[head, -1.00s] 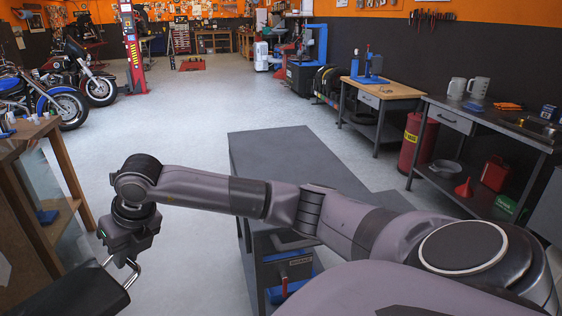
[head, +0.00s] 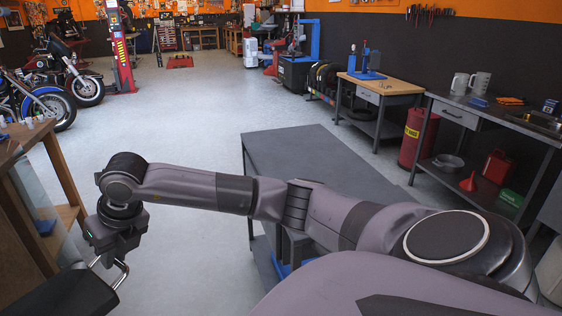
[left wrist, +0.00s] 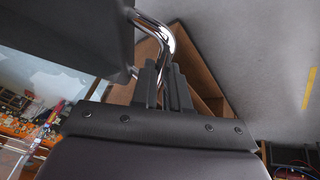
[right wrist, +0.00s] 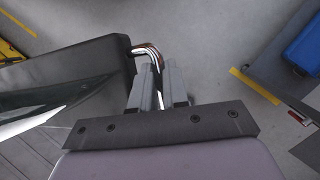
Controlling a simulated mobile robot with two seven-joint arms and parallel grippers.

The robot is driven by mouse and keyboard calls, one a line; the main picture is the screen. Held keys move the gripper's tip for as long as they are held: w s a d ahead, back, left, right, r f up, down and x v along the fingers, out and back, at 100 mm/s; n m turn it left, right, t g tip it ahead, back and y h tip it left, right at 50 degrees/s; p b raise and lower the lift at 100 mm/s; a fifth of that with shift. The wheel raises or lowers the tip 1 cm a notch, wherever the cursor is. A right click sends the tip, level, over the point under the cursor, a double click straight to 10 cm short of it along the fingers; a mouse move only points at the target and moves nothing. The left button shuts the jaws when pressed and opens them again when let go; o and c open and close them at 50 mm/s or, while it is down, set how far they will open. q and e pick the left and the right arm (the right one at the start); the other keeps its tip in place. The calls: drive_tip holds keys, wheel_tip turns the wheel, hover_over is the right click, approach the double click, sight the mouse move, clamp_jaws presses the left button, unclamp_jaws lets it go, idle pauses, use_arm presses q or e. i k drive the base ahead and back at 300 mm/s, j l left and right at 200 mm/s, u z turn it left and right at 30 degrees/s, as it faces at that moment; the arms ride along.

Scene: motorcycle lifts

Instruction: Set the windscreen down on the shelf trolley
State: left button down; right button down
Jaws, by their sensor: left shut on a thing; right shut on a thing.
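The windscreen, with a dark lower panel (head: 65,296), a clear pane (head: 38,200) and chrome side tubes, is at the lower left of the head view. My right gripper (head: 108,262) is shut on its near chrome tube. In the right wrist view the tube (right wrist: 150,52) runs between the fingers (right wrist: 158,88). My left gripper (left wrist: 166,85) is shut on another chrome tube (left wrist: 160,35); it is outside the head view. A grey flat-topped trolley (head: 310,160), apparently the shelf trolley, stands beyond my right arm. Its top is bare, its lower part mostly hidden. The windscreen is left of it, apart.
A wooden bench (head: 55,170) stands close behind the windscreen at the left. A wood-topped table (head: 380,90), a red drum (head: 418,138) and a steel workbench (head: 480,118) line the right. Open floor (head: 190,130) lies ahead, with motorcycles (head: 45,100) at far left.

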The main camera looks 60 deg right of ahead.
sight(314, 162)
drive_tip(key=i+j+z, duration=0.15)
drive_tip(key=i, duration=0.35)
drive_tip(key=i+z, duration=0.35)
drive_tip(key=i+j+z, duration=0.2)
drive_tip(key=i+z, duration=0.2)
drive_tip(key=i, duration=0.15)
drive_tip(key=i+z, duration=0.7)
drive_tip(key=i, duration=0.25)
drive_tip(key=i+z, duration=0.25)
drive_tip(key=i, duration=0.25)
drive_tip(key=i+z, duration=0.3)
drive_tip(key=i, duration=0.25)
drive_tip(key=i+z, duration=0.3)
drive_tip(key=k+j, duration=0.05)
